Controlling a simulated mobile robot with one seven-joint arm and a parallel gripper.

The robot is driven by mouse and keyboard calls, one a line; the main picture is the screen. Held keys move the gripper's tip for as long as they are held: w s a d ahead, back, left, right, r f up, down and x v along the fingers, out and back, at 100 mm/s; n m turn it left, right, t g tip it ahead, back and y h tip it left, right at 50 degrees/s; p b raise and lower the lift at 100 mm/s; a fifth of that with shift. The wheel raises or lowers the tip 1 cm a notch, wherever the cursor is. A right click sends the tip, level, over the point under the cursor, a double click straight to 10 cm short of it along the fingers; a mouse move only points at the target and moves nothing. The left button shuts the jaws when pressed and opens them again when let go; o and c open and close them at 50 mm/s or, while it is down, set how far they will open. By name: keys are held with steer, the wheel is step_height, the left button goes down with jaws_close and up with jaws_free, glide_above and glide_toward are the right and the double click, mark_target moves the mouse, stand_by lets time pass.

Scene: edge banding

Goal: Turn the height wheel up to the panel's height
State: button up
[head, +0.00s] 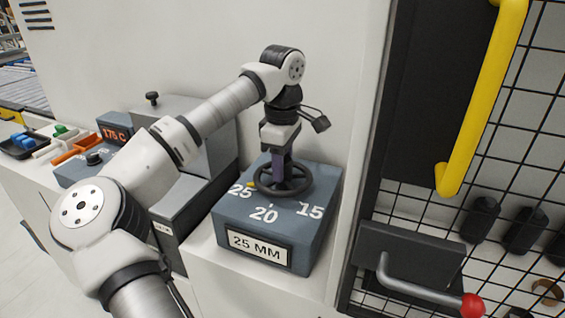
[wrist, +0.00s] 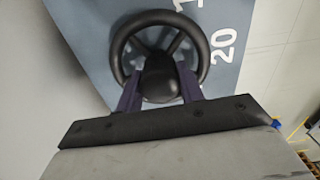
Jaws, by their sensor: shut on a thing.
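The black height wheel (head: 296,186) lies flat on top of a blue-grey box (head: 232,222). White numbers 25, 20 and 15 (head: 310,210) run around it. A small yellow mark (head: 252,185) shows at the wheel's left edge, beside the 25. A plate (head: 260,246) on the box front reads 25 MM. My gripper (head: 280,174) points down onto the wheel from above. In the wrist view, its purple fingers (wrist: 160,92) are shut on the wheel's raised hub, one on each side. The wheel's rim (wrist: 119,55) and spokes show there too. The panel cannot be made out.
A grey machine housing (head: 190,110) and a display reading 175 C (head: 114,134) stand to the left. To the right are a dark door frame, a yellow handle (head: 482,95) and a grey lever with a red knob (head: 473,305). A white wall rises behind the box.

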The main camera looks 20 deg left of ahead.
steer(key=o, duration=1)
steer(key=shift+r, duration=0.1)
step_height(320, 180, up, 14)
steer(key=shift+f+b, duration=0.15)
steer(key=shift+b, duration=0.5)
